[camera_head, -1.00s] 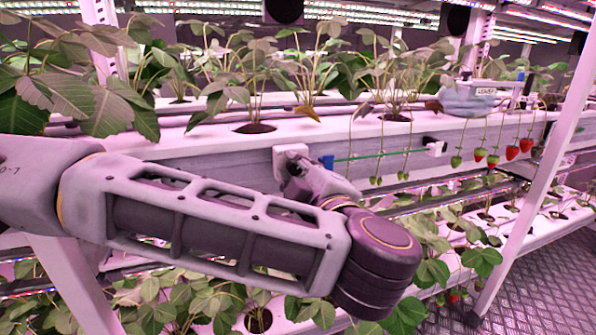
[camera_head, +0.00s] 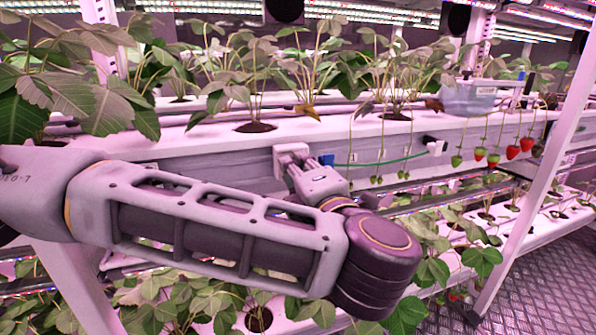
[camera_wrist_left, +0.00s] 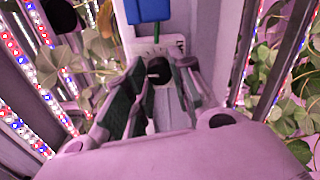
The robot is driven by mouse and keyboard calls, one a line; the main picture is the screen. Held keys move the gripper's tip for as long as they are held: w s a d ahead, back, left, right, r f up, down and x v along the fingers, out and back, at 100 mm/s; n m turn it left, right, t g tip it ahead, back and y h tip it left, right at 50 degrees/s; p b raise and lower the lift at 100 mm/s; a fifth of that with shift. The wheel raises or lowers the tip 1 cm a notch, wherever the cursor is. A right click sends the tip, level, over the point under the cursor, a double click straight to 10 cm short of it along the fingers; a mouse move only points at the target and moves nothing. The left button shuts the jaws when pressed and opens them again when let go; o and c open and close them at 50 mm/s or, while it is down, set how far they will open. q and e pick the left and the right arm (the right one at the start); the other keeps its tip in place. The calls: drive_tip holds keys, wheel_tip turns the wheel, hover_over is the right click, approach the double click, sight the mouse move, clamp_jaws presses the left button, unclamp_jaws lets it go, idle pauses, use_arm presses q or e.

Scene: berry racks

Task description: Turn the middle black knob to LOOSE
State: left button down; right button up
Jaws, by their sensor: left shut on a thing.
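The black knob (camera_wrist_left: 158,70) shows in the left wrist view, below a blue block, on a white mount (camera_wrist_left: 138,47). My left gripper (camera_wrist_left: 160,85) has its two fingers on either side of the knob and is shut on it. In the head view my left gripper (camera_head: 294,160) is at the front of the upper white gutter, at the left end of a green line (camera_head: 385,162). The knob is hidden there behind the gripper. I cannot read any LOOSE marking. My right gripper is not in view.
A blue block (camera_head: 326,160) sits just right of the gripper. Hanging strawberries (camera_head: 513,152), a clear tub (camera_head: 467,98) and a slanted rack post (camera_head: 535,165) are to the right. Leafy plants stand above and below.

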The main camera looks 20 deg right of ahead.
use_arm(q)
drive_tip(key=shift+f, duration=0.15)
idle(0.3)
drive_tip(key=c, duration=1.2)
unclamp_jaws()
drive_tip(key=shift+s, duration=0.2)
drive_tip(key=s, duration=0.7)
drive_tip(key=shift+s+d, duration=0.1)
